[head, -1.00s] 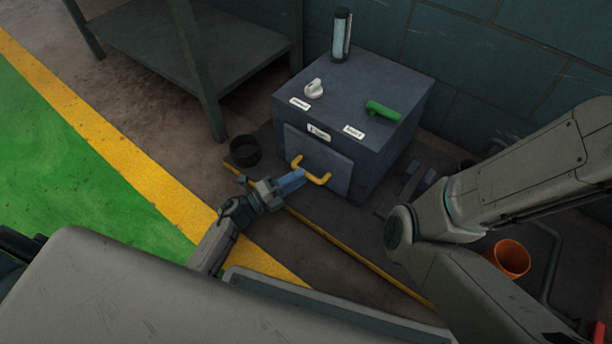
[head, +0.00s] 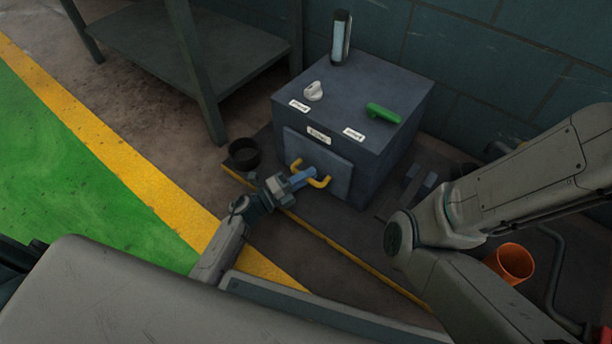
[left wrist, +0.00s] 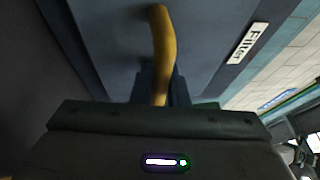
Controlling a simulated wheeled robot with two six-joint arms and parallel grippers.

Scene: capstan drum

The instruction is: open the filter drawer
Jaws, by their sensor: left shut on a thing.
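The dark blue-grey cabinet (head: 385,150) has a filter drawer front (head: 338,166) on its near face, and its panel looks closed. A yellow U-shaped handle (head: 322,183) sticks out from it. My left gripper (head: 306,177) is at the handle and shut on its bar. In the left wrist view the yellow handle (left wrist: 164,50) runs down between the dark fingers, which hide its lower part. A "Filter" label (left wrist: 249,43) shows there to the right. My right arm crosses the right side of the head view, but its gripper is not seen.
On the cabinet top are a white knob (head: 313,91), a green handle (head: 383,112) and a clear cylinder (head: 341,38). A black round cup (head: 243,154) stands left of the cabinet. An orange bucket (head: 512,262) is at right. A shelf table (head: 190,45) stands behind left.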

